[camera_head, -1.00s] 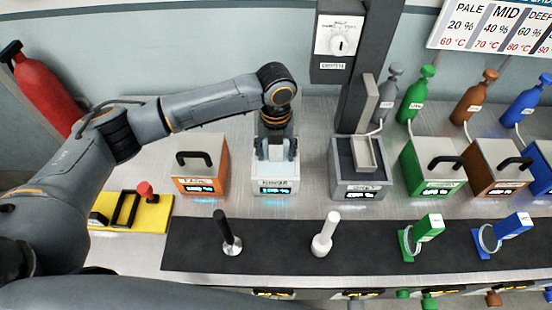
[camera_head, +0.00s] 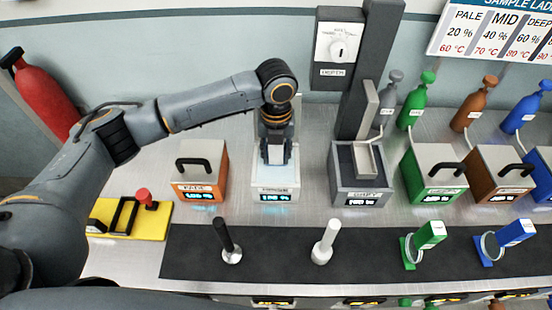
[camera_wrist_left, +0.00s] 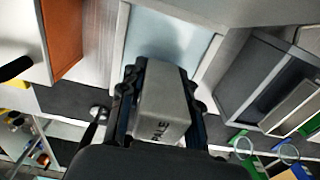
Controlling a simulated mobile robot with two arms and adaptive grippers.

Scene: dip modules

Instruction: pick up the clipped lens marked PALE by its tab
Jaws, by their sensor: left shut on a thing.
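My left gripper (camera_head: 276,158) points down into the white open-topped bath (camera_head: 275,182) in the head view. In the left wrist view its two dark fingers (camera_wrist_left: 163,84) are shut on the sides of a grey block-shaped tab (camera_wrist_left: 168,95). Dark lettering on the tab's face looks like PALE, partly hard to read. The lens below the tab is hidden by the tab and gripper. Pale blue liquid (camera_wrist_left: 160,38) shows in the bath beyond the tab. My right gripper is not in view.
An orange lidded box (camera_head: 180,186) stands left of the bath and a grey box (camera_head: 347,185) right of it.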

